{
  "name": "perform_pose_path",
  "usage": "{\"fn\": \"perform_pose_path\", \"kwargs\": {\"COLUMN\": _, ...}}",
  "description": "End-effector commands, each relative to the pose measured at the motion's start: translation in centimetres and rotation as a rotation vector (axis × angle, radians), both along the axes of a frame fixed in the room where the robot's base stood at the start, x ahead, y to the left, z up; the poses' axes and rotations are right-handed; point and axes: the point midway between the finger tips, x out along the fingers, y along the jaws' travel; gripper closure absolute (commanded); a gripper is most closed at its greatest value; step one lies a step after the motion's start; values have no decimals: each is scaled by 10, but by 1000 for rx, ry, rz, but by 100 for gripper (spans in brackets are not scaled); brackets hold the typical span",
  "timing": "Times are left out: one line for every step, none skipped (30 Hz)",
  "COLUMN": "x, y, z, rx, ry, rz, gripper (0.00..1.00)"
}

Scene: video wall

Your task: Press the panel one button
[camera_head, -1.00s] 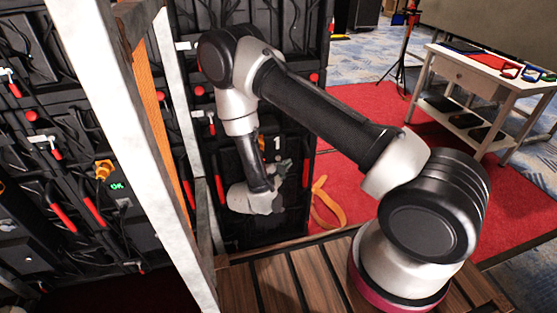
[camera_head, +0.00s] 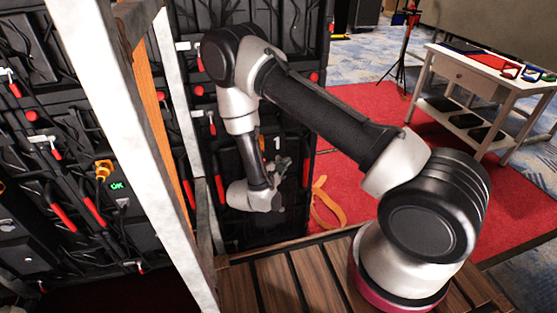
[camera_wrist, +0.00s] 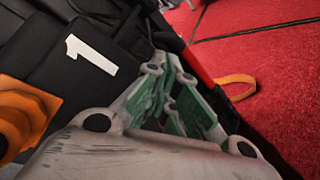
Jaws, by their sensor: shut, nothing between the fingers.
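Panel one (camera_head: 292,140), black with a white number 1, stands behind my arm in the head view. The wrist view shows the same number 1 (camera_wrist: 90,55) at upper left on the black panel. My gripper (camera_head: 284,166) is in front of this panel, below the number; its small fingers are hard to make out there. In the wrist view my gripper (camera_wrist: 176,108) is shut and empty, with green finger pads, to the lower right of the number. I cannot make out the button, and I cannot tell whether the fingertips touch the panel.
An orange connector (camera_wrist: 20,115) is at the left in the wrist view. An orange strap (camera_head: 326,203) lies on the red carpet to the right. A metal frame post (camera_head: 130,150) stands left of my arm. A table (camera_head: 490,85) is at the far right.

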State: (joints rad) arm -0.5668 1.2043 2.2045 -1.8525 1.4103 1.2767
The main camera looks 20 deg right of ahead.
Motion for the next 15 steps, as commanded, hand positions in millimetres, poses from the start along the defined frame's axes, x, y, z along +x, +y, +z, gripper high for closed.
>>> {"fn": "perform_pose_path", "kwargs": {"x": 1, "y": 0, "z": 0, "rx": 0, "ry": 0, "rz": 0, "gripper": 100}}
{"fn": "perform_pose_path", "kwargs": {"x": 1, "y": 0, "z": 0, "rx": 0, "ry": 0, "rz": 0, "gripper": 100}}
{"fn": "perform_pose_path", "kwargs": {"x": 1, "y": 0, "z": 0, "rx": 0, "ry": 0, "rz": 0, "gripper": 100}}
{"fn": "perform_pose_path", "kwargs": {"x": 2, "y": 0, "z": 0, "rx": 0, "ry": 0, "rz": 0, "gripper": 100}}
{"fn": "perform_pose_path", "kwargs": {"x": 2, "y": 0, "z": 0, "rx": 0, "ry": 0, "rz": 0, "gripper": 100}}
{"fn": "perform_pose_path", "kwargs": {"x": 2, "y": 0, "z": 0, "rx": 0, "ry": 0, "rz": 0, "gripper": 100}}
{"fn": "perform_pose_path", "kwargs": {"x": 3, "y": 0, "z": 0, "rx": 0, "ry": 0, "rz": 0, "gripper": 100}}
{"fn": "perform_pose_path", "kwargs": {"x": 3, "y": 0, "z": 0, "rx": 0, "ry": 0, "rz": 0, "gripper": 100}}
{"fn": "perform_pose_path", "kwargs": {"x": 4, "y": 0, "z": 0, "rx": 1, "ry": -1, "rz": 0, "gripper": 100}}
{"fn": "perform_pose_path", "kwargs": {"x": 4, "y": 0, "z": 0, "rx": 1, "ry": -1, "rz": 0, "gripper": 100}}
{"fn": "perform_pose_path", "kwargs": {"x": 4, "y": 0, "z": 0, "rx": 1, "ry": -1, "rz": 0, "gripper": 100}}
{"fn": "perform_pose_path", "kwargs": {"x": 5, "y": 0, "z": 0, "rx": 1, "ry": -1, "rz": 0, "gripper": 100}}
{"fn": "perform_pose_path", "kwargs": {"x": 5, "y": 0, "z": 0, "rx": 1, "ry": -1, "rz": 0, "gripper": 100}}
{"fn": "perform_pose_path", "kwargs": {"x": 6, "y": 0, "z": 0, "rx": 1, "ry": -1, "rz": 0, "gripper": 100}}
{"fn": "perform_pose_path", "kwargs": {"x": 6, "y": 0, "z": 0, "rx": 1, "ry": -1, "rz": 0, "gripper": 100}}
